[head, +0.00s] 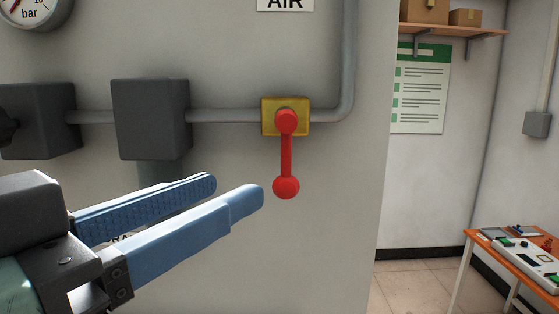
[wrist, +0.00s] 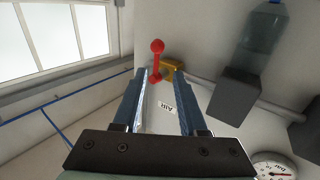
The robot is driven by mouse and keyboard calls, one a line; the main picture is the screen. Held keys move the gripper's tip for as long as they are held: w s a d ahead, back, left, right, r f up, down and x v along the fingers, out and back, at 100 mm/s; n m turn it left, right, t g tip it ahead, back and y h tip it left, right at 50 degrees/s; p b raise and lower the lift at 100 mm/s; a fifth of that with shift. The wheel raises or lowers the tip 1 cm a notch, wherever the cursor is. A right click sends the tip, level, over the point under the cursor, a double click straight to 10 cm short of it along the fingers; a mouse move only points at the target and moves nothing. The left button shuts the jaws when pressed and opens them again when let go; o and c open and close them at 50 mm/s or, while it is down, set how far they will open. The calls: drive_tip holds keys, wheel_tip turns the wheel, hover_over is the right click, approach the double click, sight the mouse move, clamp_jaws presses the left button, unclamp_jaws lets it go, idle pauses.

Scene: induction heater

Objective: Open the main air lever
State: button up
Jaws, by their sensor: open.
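The red lever (head: 286,155) is on a yellow valve block (head: 270,128) on the grey pipe. Its handle hangs straight down and ends in a red ball. My gripper (head: 238,187) is open and empty. Its blue fingertips are left of the lever's ball in the head view, apart from it. In the wrist view, the lever (wrist: 157,62) shows just beyond and between my fingertips (wrist: 160,73), with its ball toward the top of the picture. The yellow block (wrist: 171,67) is partly hidden behind the lever and the right finger.
An "AIR" sign (head: 285,4) is above the valve. Dark grey boxes (head: 150,118) sit along the pipe (head: 225,115) to the left, with a pressure gauge (head: 30,12) above. An orange-topped table (head: 540,280) stands at the far right. The wall below the lever is clear.

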sight(283, 173)
drive_tip(key=x, duration=0.7)
drive_tip(key=shift+d, duration=0.5)
drive_tip(key=shift+w+d, duration=0.25)
drive_tip(key=shift+w, duration=0.55)
drive_tip(key=shift+d, duration=0.2)
drive_tip(key=shift+a, duration=0.1)
clamp_jaws()
drive_tip(key=shift+f, duration=0.2)
